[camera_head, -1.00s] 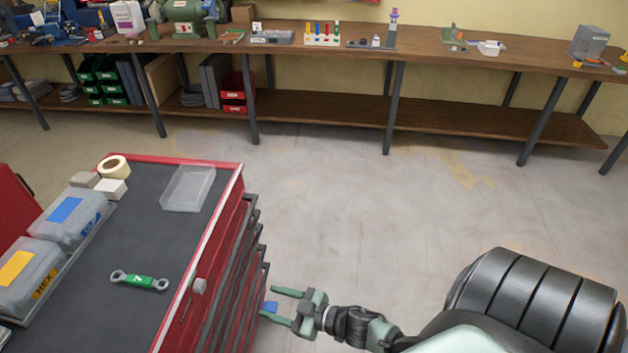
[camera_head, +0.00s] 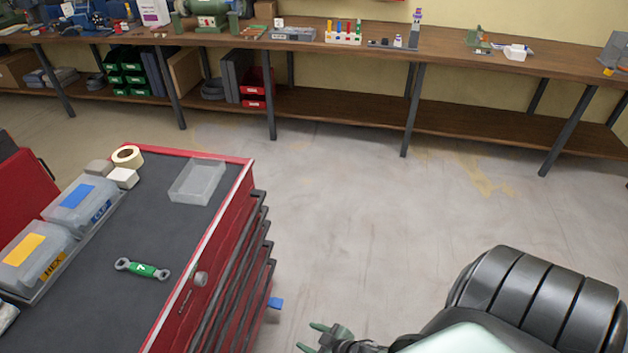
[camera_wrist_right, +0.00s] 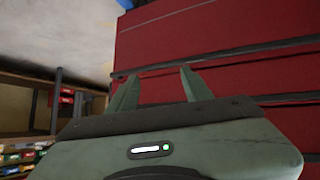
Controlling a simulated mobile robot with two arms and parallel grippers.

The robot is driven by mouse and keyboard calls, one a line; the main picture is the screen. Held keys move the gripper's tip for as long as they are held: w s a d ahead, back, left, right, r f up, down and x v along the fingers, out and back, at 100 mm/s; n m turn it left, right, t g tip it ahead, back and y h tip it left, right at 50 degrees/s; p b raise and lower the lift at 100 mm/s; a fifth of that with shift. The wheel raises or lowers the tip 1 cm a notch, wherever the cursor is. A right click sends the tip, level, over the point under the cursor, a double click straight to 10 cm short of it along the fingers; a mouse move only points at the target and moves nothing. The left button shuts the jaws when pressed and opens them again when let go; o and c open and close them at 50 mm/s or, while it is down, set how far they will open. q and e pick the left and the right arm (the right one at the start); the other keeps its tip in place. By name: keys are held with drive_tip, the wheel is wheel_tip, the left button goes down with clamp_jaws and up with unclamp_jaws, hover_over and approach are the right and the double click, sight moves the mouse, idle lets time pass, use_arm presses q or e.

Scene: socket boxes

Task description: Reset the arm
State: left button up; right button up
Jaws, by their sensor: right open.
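My right gripper (camera_head: 310,338) is low in the head view, to the right of the red tool cabinet (camera_head: 224,240), with free space between them. It is open and empty. In the right wrist view its two green fingers (camera_wrist_right: 158,88) stand apart with nothing between them, and the cabinet's red drawer fronts (camera_wrist_right: 220,50) fill the right side. My left gripper is not in view.
On the cabinet top lie a green-labelled wrench (camera_head: 142,269), a clear empty tray (camera_head: 197,182), a tape roll (camera_head: 127,156) and lidded boxes (camera_head: 82,205). A blue tab (camera_head: 275,303) shows at the cabinet's side. A long workbench (camera_head: 340,50) runs along the back. The floor between is clear.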

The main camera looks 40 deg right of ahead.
drive_tip(key=shift+s+d+f, duration=0.1)
drive_tip(key=shift+s+f, duration=0.45)
drive_tip(key=shift+f, duration=0.1)
drive_tip(key=s+a+f+g, duration=0.1)
drive_tip(key=s+f+g, duration=0.2)
drive_tip(key=s, duration=0.6)
drive_tip(key=s+a+f+g+h, duration=0.1)
drive_tip(key=s+f+g, duration=0.2)
drive_tip(key=s+f, duration=0.3)
drive_tip(key=s+a+f+m+g, duration=0.1)
drive_tip(key=s+f+g, duration=0.2)
drive_tip(key=s, duration=0.8)
wheel_tip(320, 180, down, 3)
drive_tip(key=shift+s+r+h, duration=0.15)
drive_tip(key=shift+s+h, duration=0.25)
